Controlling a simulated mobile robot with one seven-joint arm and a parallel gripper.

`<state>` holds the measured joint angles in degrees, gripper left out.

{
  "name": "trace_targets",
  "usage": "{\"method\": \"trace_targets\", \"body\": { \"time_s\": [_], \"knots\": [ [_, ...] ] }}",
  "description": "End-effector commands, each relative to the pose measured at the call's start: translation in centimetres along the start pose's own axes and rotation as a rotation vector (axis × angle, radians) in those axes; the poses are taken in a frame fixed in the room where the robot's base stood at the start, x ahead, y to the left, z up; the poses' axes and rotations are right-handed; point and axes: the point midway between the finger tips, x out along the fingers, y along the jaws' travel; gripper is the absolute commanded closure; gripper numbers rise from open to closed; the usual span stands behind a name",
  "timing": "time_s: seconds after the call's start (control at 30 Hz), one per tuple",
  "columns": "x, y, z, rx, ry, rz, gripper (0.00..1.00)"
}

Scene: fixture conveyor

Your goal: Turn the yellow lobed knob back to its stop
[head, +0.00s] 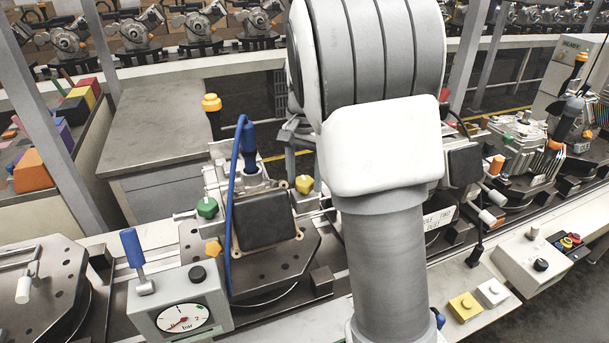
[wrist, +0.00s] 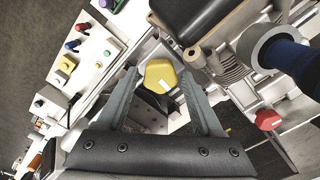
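The yellow lobed knob (wrist: 160,75) shows in the wrist view with a pale mark on its face. It lies between the fingertips of my gripper (wrist: 157,74). The fingers are apart, with a small gap visible on the left side of the knob; on the right the gap is narrow and contact is hard to judge. In the head view the yellow knob (head: 304,184) sits at the right side of the fixture, beside the dark square block (head: 264,220). My arm stands close to its right and hides much of that area.
A gauge box (head: 182,306) stands in front. In the wrist view a red knob (wrist: 267,120) is at the right.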

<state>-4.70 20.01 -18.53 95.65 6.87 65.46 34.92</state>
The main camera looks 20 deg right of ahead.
Motion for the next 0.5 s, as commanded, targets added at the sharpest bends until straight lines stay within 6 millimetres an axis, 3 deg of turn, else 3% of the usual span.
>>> {"method": "trace_targets", "body": {
  "time_s": [0.03,0.33,0.5],
  "knots": [
    [-0.02,0.00,0.00,0.000,0.000,0.000,0.43],
    [-0.04,0.00,0.00,0.000,0.000,0.000,0.97],
    [-0.05,0.00,-0.01,-0.003,0.000,0.000,1.00]
  ]
}}
